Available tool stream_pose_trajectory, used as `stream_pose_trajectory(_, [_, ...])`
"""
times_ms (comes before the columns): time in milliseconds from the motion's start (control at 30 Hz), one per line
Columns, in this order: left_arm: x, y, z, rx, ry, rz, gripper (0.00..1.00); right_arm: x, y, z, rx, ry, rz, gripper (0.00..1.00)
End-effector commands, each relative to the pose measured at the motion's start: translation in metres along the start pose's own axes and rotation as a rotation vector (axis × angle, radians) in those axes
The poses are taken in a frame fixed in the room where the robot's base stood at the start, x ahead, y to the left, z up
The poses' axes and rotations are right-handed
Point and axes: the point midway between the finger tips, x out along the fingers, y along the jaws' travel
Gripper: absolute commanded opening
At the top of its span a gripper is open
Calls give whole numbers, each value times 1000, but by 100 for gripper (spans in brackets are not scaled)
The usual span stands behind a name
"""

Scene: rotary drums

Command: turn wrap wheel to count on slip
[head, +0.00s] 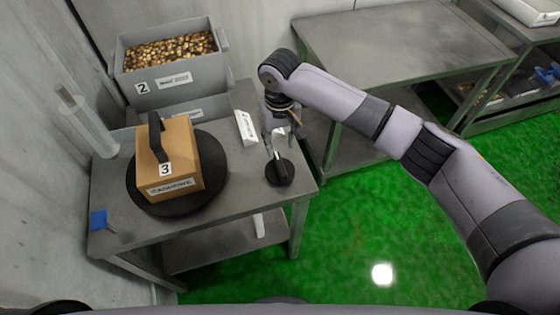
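A black round turntable (212,146) sits on the grey table and bears a brown box (188,150) with a black handle on top. The box front has a "3" tag and a label too small to read surely. A small white slip (246,127) stands to its right; its print is unreadable. A small black round base (280,173) with a short upright part is near the table's right edge. My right gripper (281,147) points down just above it, fingers apart. I cannot tell if they touch the upright part. My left gripper is out of view.
A grey bin (190,88) of brown pieces, tagged "2", stands at the back. A clear upright tube (92,125) and a blue item (99,220) are at the left. Another grey table (400,45), mostly bare, is at the back right. Green floor is open at the front.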

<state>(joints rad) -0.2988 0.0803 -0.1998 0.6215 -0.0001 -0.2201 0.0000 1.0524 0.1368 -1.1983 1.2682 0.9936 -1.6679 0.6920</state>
Motion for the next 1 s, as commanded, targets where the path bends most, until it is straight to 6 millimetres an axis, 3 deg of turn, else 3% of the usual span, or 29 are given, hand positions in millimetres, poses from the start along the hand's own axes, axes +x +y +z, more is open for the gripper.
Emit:
stream_pose_trajectory(300, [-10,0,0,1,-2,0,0,68,0,0,0,-2,1,38])
stream_pose_trajectory(500, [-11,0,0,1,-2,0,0,95,0,0,-1,0,1,38])
stream_pose_trajectory(933, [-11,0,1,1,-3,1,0,106,0,0,-2,2,-1,38])
stream_pose_trajectory(1000, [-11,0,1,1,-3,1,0,106,0,0,-2,2,-1,34])
